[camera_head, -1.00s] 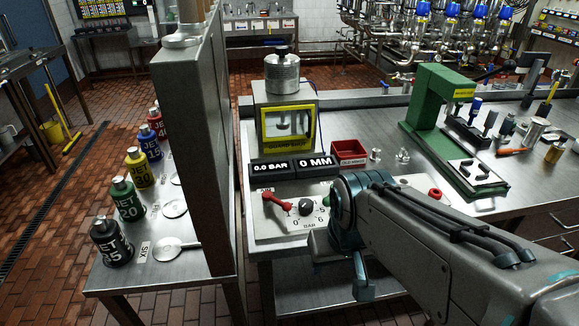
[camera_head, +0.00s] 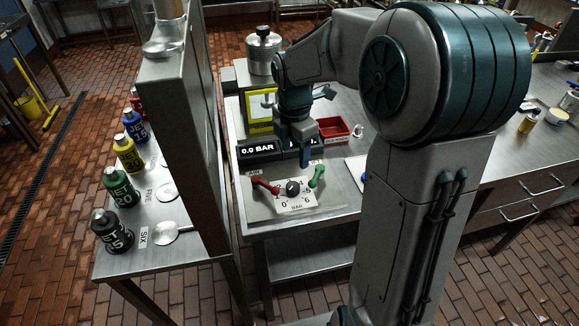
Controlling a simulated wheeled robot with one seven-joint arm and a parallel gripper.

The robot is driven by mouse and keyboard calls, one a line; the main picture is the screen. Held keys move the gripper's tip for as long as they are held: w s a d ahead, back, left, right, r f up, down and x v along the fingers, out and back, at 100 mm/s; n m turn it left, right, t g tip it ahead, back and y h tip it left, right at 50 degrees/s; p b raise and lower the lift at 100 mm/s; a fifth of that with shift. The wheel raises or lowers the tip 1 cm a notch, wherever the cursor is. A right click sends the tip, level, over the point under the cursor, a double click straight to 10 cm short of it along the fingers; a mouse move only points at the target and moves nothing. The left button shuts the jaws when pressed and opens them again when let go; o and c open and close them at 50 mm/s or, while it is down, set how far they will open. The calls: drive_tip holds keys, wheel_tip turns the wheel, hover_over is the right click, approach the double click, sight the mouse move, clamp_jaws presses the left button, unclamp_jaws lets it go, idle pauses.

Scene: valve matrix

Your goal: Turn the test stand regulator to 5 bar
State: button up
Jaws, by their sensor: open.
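The test stand (camera_head: 240,213) has a light panel on its sloped front. The regulator is a dark round knob (camera_head: 293,187) in the middle of a white dial marked from 0 up, with BAR below it. The exact direction of its pointer is too small to tell. A display (camera_head: 258,150) above reads 0.0 BAR. My gripper (camera_head: 303,157) hangs downward behind and above the knob in the picture, apart from it, and is open and empty. It hides the second display.
A red lever (camera_head: 264,186) stands left of the knob and a green lever (camera_head: 317,175) right of it, both close. A red bin (camera_head: 333,129) is behind. A tall metal partition (camera_head: 185,130) stands to the left, with several coloured bottles beyond it.

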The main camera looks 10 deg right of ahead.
sight(293, 186)
drive_tip(key=f, duration=0.4)
drive_tip(key=w+f+n+p, duration=0.1)
drive_tip(key=f, duration=0.4)
drive_tip(key=f+n, duration=0.1)
drive_tip(key=f, duration=0.3)
drive_tip(key=shift+w+f+p, duration=0.3)
drive_tip(key=shift+f, duration=0.05)
drive_tip(key=c, duration=1)
